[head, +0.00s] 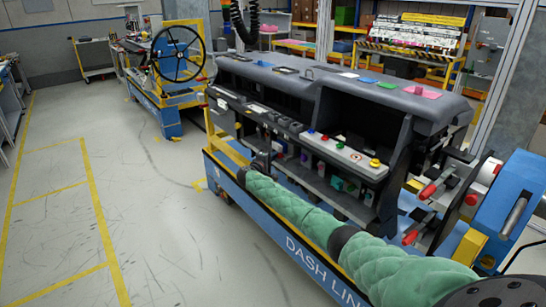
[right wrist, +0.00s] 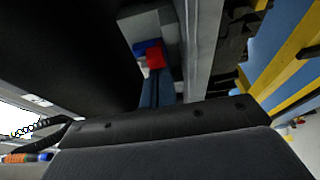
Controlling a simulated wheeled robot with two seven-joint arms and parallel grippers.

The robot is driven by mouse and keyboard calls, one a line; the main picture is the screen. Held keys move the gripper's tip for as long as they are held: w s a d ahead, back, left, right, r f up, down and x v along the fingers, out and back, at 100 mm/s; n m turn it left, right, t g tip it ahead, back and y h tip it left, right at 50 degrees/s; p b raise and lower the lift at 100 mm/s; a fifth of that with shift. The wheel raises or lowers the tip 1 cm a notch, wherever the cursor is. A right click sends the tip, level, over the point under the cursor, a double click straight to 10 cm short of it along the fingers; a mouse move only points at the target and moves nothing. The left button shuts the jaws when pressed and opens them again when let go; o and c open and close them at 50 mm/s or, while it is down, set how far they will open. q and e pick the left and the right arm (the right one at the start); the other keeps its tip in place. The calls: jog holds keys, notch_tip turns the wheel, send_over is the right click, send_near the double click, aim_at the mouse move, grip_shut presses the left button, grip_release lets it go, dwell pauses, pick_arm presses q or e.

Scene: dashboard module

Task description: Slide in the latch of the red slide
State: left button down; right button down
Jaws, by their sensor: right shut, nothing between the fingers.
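In the right wrist view a small red block (right wrist: 155,57) shows beside a blue block (right wrist: 146,47), in a dark gap by a grey upright; I take it as the red slide. Its latch cannot be made out. My right arm, in a green sleeve, reaches along the near side of the dashboard module (head: 400,105). My right gripper (head: 262,160) is small and dark at its far end, by the module's left front part. It is shut and empty. I cannot tell whether it touches anything. My left gripper is not in view.
The module stands on a blue cart (head: 290,248) with yellow rails. A front panel (head: 345,153) carries coloured knobs. Red-handled levers (head: 428,191) and a blue housing (head: 505,195) are at the right. A black steering wheel (head: 179,54) stands behind. The floor at left is clear.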

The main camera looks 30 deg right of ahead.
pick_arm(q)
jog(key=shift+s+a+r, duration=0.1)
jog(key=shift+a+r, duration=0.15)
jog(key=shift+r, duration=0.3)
pick_arm(e)
jog(key=shift+s, duration=1)
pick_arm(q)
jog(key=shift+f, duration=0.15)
pick_arm(e)
jog(key=shift+f, duration=0.1)
